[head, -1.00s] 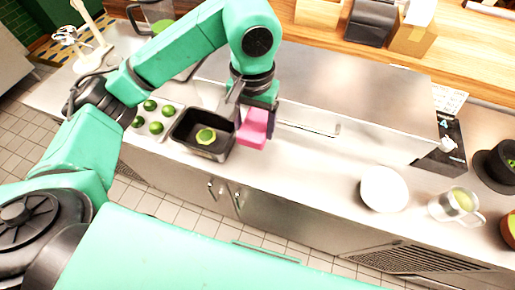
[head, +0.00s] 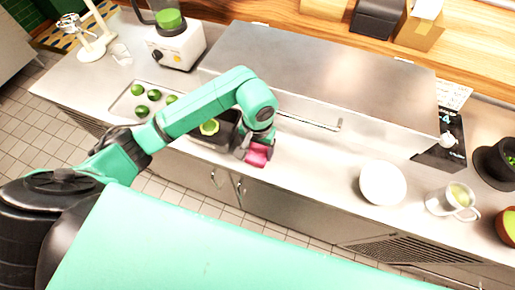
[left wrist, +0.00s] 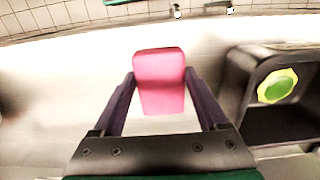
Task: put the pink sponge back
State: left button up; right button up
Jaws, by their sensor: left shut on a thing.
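The pink sponge (head: 258,156) is between the fingers of my left gripper (head: 256,147), which is shut on it. It is over the steel counter near the front edge; I cannot tell whether it touches the counter. In the left wrist view the sponge (left wrist: 160,78) sits between the two dark fingers, with its far end sticking out past them. In the head view my gripper hides part of the sponge. My right gripper is not in view.
A dark open container (left wrist: 238,92) holding a green-yellow piece (left wrist: 276,86) stands close beside my left gripper. A tray of limes (head: 125,106) lies to the left.

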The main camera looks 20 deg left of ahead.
aim_at(257, 152)
pick_arm(q)
jog(key=o, duration=1.2)
jog(key=shift+r, duration=0.25)
notch_tip(257, 152, up, 5)
jog(key=shift+w+f+b, duration=0.1)
jog(key=shift+b, duration=1.05)
notch_tip(257, 152, up, 7)
